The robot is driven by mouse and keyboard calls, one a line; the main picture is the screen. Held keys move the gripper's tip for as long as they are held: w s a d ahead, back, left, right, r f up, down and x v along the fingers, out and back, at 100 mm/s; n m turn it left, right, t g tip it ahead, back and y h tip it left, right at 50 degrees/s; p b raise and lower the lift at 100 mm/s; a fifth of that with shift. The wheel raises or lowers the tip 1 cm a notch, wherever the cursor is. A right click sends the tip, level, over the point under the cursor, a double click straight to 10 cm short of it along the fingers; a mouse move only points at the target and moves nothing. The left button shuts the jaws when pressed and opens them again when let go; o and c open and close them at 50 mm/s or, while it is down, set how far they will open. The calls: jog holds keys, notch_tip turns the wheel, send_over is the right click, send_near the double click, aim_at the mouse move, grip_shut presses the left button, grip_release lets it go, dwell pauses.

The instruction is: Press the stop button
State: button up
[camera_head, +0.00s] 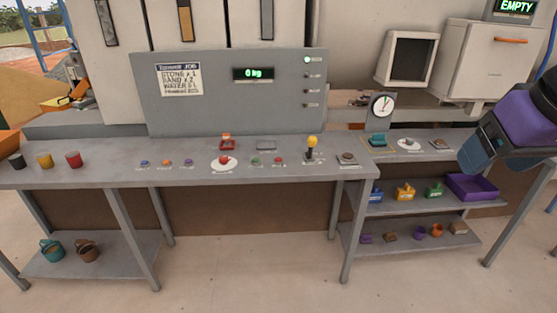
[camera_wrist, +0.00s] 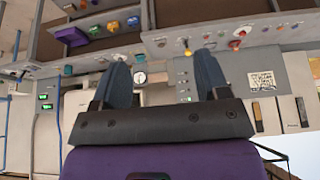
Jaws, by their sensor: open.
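A large red button on a white disc (camera_head: 224,160) sits on the grey bench top, left of centre. To its right are a small green button (camera_head: 256,161) and a small red button (camera_head: 279,161). Their labels are too small to read, so I cannot tell which red one is marked stop. The large red button also shows in the wrist view (camera_wrist: 235,43). My gripper (camera_head: 480,148) is at the far right, above the bench's right end and well away from the buttons. In the wrist view its two blue fingers (camera_wrist: 161,62) are apart, with nothing between them.
A yellow-knobbed lever (camera_head: 312,143) stands right of the buttons, with a red-framed switch (camera_head: 227,143) behind. A grey panel (camera_head: 240,95) reading 0 kg rises at the back. A dial gauge (camera_head: 382,105) stands between lever and gripper. Cups (camera_head: 73,160) stand far left.

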jog(key=shift+c, duration=0.3)
grip_shut()
dwell(1.3)
